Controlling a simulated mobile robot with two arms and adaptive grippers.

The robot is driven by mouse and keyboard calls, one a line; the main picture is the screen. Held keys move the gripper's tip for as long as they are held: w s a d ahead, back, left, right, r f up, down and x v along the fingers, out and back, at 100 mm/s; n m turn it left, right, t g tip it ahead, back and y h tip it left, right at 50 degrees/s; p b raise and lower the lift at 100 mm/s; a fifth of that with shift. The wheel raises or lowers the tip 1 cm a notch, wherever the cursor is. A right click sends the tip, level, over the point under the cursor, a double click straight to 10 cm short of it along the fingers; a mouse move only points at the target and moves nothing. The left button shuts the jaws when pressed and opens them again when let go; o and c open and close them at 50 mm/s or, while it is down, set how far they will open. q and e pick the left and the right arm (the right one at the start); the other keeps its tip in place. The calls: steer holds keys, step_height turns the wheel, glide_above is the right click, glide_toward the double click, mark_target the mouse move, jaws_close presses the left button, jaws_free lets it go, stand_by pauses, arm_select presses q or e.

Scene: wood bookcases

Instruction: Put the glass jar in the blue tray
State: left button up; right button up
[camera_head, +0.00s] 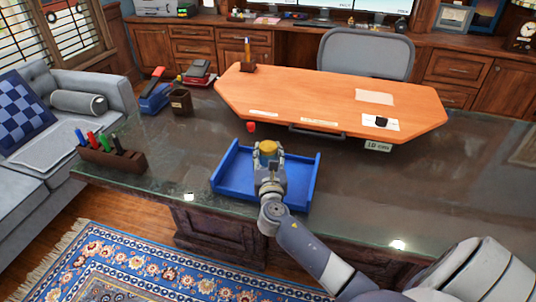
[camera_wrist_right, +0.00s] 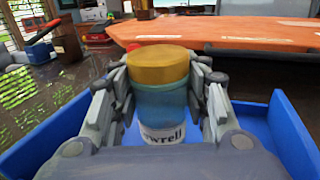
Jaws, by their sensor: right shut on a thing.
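The glass jar (camera_wrist_right: 161,100) has a yellow-gold lid, a bluish glass body and a white label with dark letters. In the head view only its lid (camera_head: 268,147) shows clearly. My right gripper (camera_head: 269,162) is shut on the jar, with one finger on each side in the right wrist view (camera_wrist_right: 160,100). The blue tray (camera_head: 232,177) sits on the dark glossy desk near its front edge. The jar is upright over the tray's inside; I cannot tell whether its base touches the tray floor. My left gripper is not in view.
A small red object (camera_head: 250,127) stands just behind the tray. An orange wooden desktop (camera_head: 330,95) lies beyond it. A pen holder (camera_head: 112,157) with several markers is at the left, and a dark cup (camera_head: 181,102) is behind. The desk right of the tray is clear.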

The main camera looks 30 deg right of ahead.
steer(key=shift+f, duration=0.1)
steer(key=o, duration=1.2)
steer(key=shift+r, duration=0.25)
steer(key=v, duration=1)
steer(key=shift+s+a+f, duration=0.2)
steer(key=shift+s, duration=0.05)
steer(key=shift+v, duration=0.75)
